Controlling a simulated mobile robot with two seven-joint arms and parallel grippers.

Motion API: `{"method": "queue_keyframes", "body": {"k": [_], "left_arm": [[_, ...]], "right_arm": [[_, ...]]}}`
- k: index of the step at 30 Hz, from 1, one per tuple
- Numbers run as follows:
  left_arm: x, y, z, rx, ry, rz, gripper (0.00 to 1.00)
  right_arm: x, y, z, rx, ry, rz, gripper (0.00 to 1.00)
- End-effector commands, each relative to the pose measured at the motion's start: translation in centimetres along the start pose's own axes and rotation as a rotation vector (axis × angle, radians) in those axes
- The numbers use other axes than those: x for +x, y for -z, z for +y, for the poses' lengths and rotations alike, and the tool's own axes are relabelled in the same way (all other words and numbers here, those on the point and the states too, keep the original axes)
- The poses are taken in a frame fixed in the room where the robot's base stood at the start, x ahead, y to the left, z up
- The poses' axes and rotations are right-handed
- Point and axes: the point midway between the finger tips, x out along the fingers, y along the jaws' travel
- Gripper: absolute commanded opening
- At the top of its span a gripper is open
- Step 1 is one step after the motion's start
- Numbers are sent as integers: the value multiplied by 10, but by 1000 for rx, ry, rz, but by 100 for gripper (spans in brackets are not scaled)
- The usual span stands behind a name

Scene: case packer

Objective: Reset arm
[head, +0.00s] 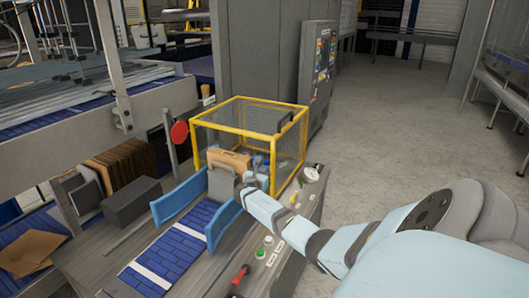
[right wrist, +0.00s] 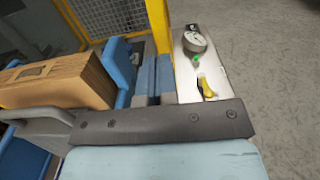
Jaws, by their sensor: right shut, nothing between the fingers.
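My right arm comes in from the right in the head view. My right gripper (head: 254,175) is at the front of the yellow-framed mesh cage (head: 197,137), close to the right of a cardboard box (head: 230,158). In the right wrist view its two grey-blue fingers (right wrist: 153,78) lie side by side, shut with nothing held. The box also shows in that view (right wrist: 55,80), left of the fingers. My left gripper does not show.
A control panel right of my gripper carries a gauge (right wrist: 195,40), a yellow switch (right wrist: 206,88) and a green button (head: 268,240). A red-handled lever (head: 240,275) is nearer. Blue guides (head: 178,197) flank the blue conveyor (head: 180,240). Open floor (head: 400,130) lies to the right.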

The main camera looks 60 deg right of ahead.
Motion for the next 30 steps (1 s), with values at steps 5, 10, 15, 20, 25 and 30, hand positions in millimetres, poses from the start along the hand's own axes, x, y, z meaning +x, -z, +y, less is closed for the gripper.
{"method": "queue_keyframes", "body": {"k": [5,10,15,20,25,30], "left_arm": [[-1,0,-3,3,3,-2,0],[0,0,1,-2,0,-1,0],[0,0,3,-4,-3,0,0],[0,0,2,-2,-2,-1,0],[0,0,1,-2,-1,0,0],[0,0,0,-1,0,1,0]], "right_arm": [[-48,2,0,1,-3,2,0],[-80,3,0,0,-2,3,0],[-97,2,0,-1,-1,2,0],[-101,2,0,-2,-1,2,0],[-102,3,0,3,-2,5,0],[-138,25,-12,150,-23,96,0]]}}
